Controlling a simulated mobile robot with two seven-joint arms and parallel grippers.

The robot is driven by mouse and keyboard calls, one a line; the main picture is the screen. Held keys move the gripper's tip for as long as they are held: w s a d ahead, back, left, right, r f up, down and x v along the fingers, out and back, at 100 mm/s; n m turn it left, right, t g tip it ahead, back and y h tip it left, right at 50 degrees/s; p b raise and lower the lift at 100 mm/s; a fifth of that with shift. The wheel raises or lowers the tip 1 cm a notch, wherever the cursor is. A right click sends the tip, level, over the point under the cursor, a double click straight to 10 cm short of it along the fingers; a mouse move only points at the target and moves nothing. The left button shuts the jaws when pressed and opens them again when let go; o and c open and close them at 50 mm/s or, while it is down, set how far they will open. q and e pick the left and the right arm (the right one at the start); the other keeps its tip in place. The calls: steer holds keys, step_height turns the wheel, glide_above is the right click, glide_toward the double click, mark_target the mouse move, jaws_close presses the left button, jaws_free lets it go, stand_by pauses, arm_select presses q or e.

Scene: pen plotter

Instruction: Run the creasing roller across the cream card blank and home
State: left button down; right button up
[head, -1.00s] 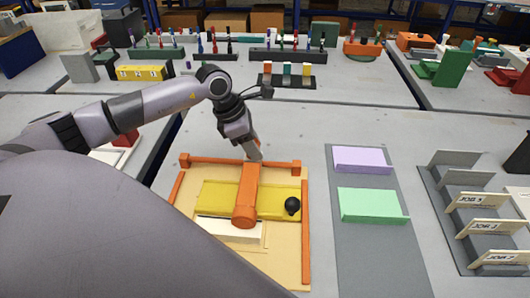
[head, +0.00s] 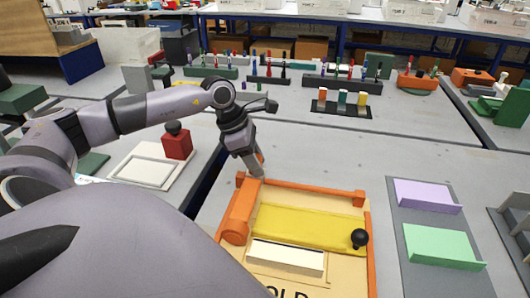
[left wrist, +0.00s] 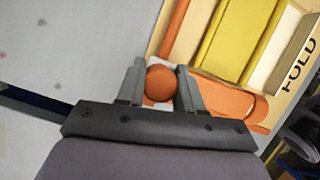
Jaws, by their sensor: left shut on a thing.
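The creasing roller is an orange bar (head: 240,207) with a round drum at its near end. It lies along the left edge of the tan fold board (head: 345,272). My left gripper (head: 257,167) is at its far end, and in the left wrist view my left gripper (left wrist: 160,82) is shut on its orange ball grip (left wrist: 160,84). The cream card blank (head: 287,257) shows as a pale strip in front of the yellow plate (head: 305,228), which hides the rest of it. The roller is left of the card, clear of it. My right gripper is not in view.
A black knob (head: 359,238) stands on the yellow plate's right end. Orange rails (head: 310,190) edge the board. A grey mat with lilac (head: 427,196) and green (head: 442,246) cards lies right. A red block (head: 178,143) and white tray (head: 150,165) stand left.

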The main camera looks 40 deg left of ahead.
arm_select(q)
steer(key=shift+s+a, duration=0.2)
steer(key=shift+a, duration=0.2)
steer(key=c, duration=0.7)
jaws_free()
steer(key=shift+s+a, duration=0.15)
steer(key=shift+c, duration=0.2)
steer(key=v, duration=0.7)
steer(key=shift+b, duration=0.3)
steer(key=shift+r, duration=0.1)
